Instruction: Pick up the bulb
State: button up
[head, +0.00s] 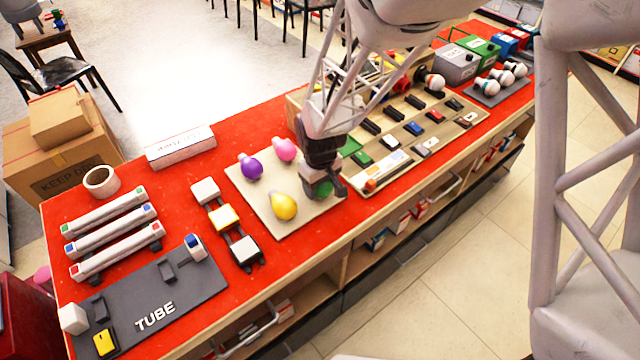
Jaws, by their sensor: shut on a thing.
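My gripper (328,186) points down over the right front corner of a beige board (258,203) on the red counter. It is shut on a dark green bulb (318,190), which is partly hidden by the fingers. I cannot tell whether this bulb touches the board. Three more bulbs lie on the board: a purple bulb (251,169), a pink bulb (284,151) and a yellow bulb (284,207).
A beige panel with switches (405,158) stands close right of my gripper. White bulbs on a dark board (508,92) are farther right. Left are square switches (225,217), tubes (112,229) and the dark TUBE board (143,300). A white box (180,147) sits at the back edge.

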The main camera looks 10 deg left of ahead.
jog(key=shift+r, duration=0.2)
jog(key=shift+r, duration=0.5)
jog(key=shift+s+d+r, duration=0.1)
jog(key=shift+s+r, duration=0.1)
jog(key=shift+r, duration=0.35)
jog(key=shift+s+d+r, duration=0.1)
jog(key=shift+s+r, duration=0.1)
jog(key=shift+r, duration=0.35)
jog(key=s+d, duration=0.3)
jog(key=s, duration=0.3)
jog(key=s+d+r, duration=0.1)
jog(key=s+d, duration=0.2)
jog(key=s, duration=0.4)
jog(key=shift+s+d+r, duration=0.2)
jog(key=shift+s+d, duration=0.05)
jog(key=shift+d, duration=0.05)
jog(key=w+d+r, duration=0.1)
jog(key=w+d, duration=0.1)
jog(key=w, duration=1.1)
jog(key=w+d+r, duration=0.1)
jog(key=w+d, duration=0.1)
jog(key=w, duration=1.2)
jog(key=w+d+r, duration=0.2)
jog(key=w+d, duration=0.1)
jog(key=w, duration=1)
jog(key=shift+w, duration=0.4)
